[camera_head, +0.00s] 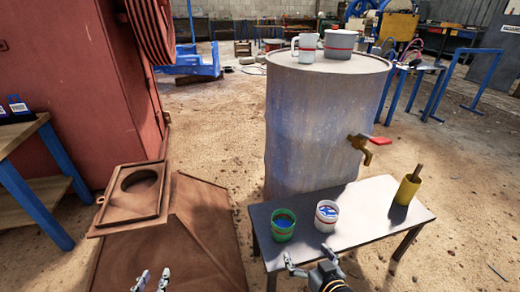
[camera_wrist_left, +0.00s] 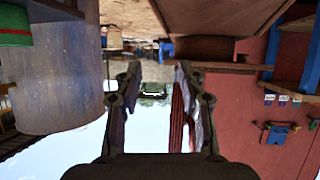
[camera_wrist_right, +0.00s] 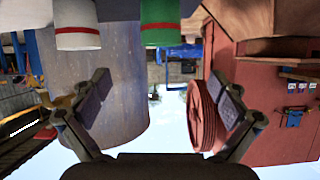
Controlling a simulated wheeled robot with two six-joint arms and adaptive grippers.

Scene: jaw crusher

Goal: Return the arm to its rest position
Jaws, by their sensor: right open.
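My left gripper (camera_head: 153,278) is at the bottom edge of the head view, over the rusty metal plate. In the left wrist view (camera_wrist_left: 159,75) its fingers are apart with nothing between them. My right gripper (camera_head: 311,256) is at the front edge of the small grey table, just in front of a white cup with a red band (camera_head: 327,215). Its fingers are spread and empty in the right wrist view (camera_wrist_right: 160,85). A green cup (camera_head: 283,225) stands left of the white one. Both wrist views look upside down.
The small table (camera_head: 365,215) also holds a yellow container (camera_head: 407,189). A red machine (camera_head: 80,80) and rusty hatch (camera_head: 135,190) are at left.

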